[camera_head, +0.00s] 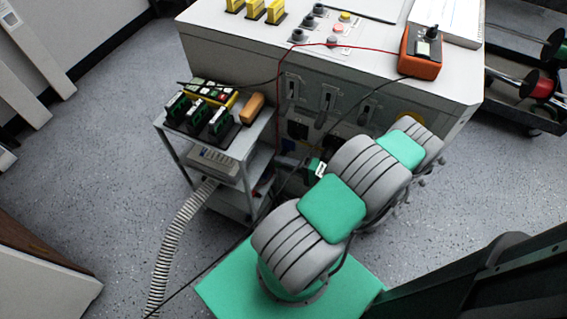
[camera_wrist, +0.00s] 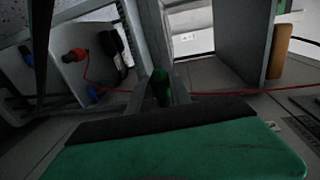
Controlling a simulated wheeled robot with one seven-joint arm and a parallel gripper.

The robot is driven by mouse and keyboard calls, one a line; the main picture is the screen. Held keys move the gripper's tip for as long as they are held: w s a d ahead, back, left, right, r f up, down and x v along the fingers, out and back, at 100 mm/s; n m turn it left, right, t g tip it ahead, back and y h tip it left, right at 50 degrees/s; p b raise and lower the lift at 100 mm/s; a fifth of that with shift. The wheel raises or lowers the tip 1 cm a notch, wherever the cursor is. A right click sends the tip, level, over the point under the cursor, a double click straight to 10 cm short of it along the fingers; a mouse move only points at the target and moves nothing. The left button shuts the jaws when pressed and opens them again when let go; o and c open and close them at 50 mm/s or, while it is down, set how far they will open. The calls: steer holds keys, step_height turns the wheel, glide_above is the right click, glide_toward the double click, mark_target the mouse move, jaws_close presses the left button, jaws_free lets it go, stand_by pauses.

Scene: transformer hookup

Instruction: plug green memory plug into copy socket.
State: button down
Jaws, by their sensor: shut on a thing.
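The green memory plug (camera_head: 313,166) shows as a small green block with a white label near the cabinet front, left of my arm. My gripper (camera_head: 308,172) is shut on it, though my arm hides most of the fingers in the head view. In the wrist view the green plug (camera_wrist: 160,86) sits upright between the fingertips of my gripper (camera_wrist: 161,98). Dark sockets (camera_head: 297,130) show on the lower cabinet front. I cannot tell which socket is the copy socket, or whether the plug touches one.
A small cart (camera_head: 239,148) with several green-and-black modules (camera_head: 198,108) and an orange-tan block (camera_head: 252,108) stands left of the cabinet (camera_head: 349,60). An orange meter (camera_head: 421,56) on the cabinet trails red and black leads. A ribbed hose (camera_head: 180,240) runs down the floor. Open floor lies left.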

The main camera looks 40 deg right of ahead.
steer(key=shift+w+d+b, duration=0.25)
steer(key=shift+d+b, duration=0.25)
steer(key=shift+d, duration=0.2)
steer(key=shift+w+d+b, duration=0.25)
steer(key=shift+d+b, duration=0.25)
steer(key=shift+d, duration=0.15)
steer(key=c, duration=1.1)
jaws_free()
steer(key=a, duration=0.1)
steer(key=s+a+p, duration=0.1)
steer(key=a, duration=0.1)
steer(key=a+p, duration=0.1)
steer(key=shift+s+a, duration=0.35)
steer(key=shift+a, duration=0.05)
steer(key=v, duration=0.7)
steer(key=shift+s+d, duration=0.15)
steer(key=shift+s, duration=0.2)
